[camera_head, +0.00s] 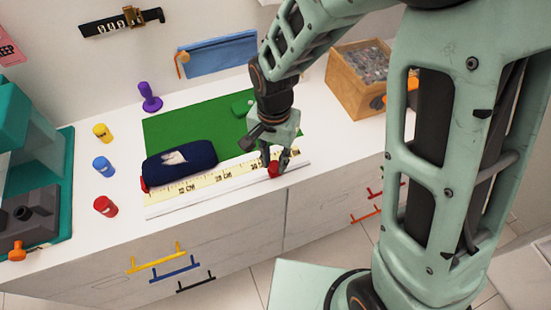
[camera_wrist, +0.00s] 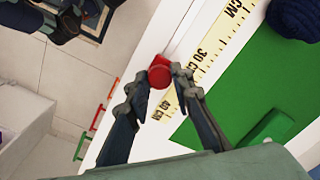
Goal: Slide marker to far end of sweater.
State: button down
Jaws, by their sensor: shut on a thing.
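The sweater is a dark navy rolled bundle (camera_head: 180,161) with a pale patch, lying along the ruler's left part. Its edge shows at the wrist view's top right (camera_wrist: 296,16). The yellow ruler (camera_head: 205,184) runs in front of it, with a pale rail (camera_head: 215,193) along its front edge. The round red marker (camera_head: 274,171) is at the ruler's right part, well right of the sweater. My gripper (camera_wrist: 158,79) is shut on this marker (camera_wrist: 159,75), between the 30 and 40 cm labels. Another red piece (camera_head: 145,185) shows at the sweater's left end.
A green mat (camera_head: 215,122) lies behind the ruler. Purple (camera_head: 150,100), yellow (camera_head: 102,133), blue (camera_head: 103,167) and red (camera_head: 105,207) pieces stand at left. A wooden box (camera_head: 357,85) stands at back right. The counter's front edge is close to the rail.

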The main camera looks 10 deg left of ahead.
jog(key=s+a, duration=0.2)
jog(key=a, duration=0.1)
jog(key=s+a+b, duration=0.1)
jog(key=s+a, duration=0.1)
jog(key=a, duration=0.2)
jog(key=s+a+b, duration=0.1)
jog(key=s+a, duration=0.1)
jog(key=a, duration=0.2)
jog(key=shift+s+a, duration=0.1)
jog(key=shift+s, duration=0.25)
jog(key=c, duration=1.7)
grip_release()
notch_tip(320, 180, up, 12)
jog(key=shift+r, duration=0.1)
jog(key=shift+w, duration=0.1)
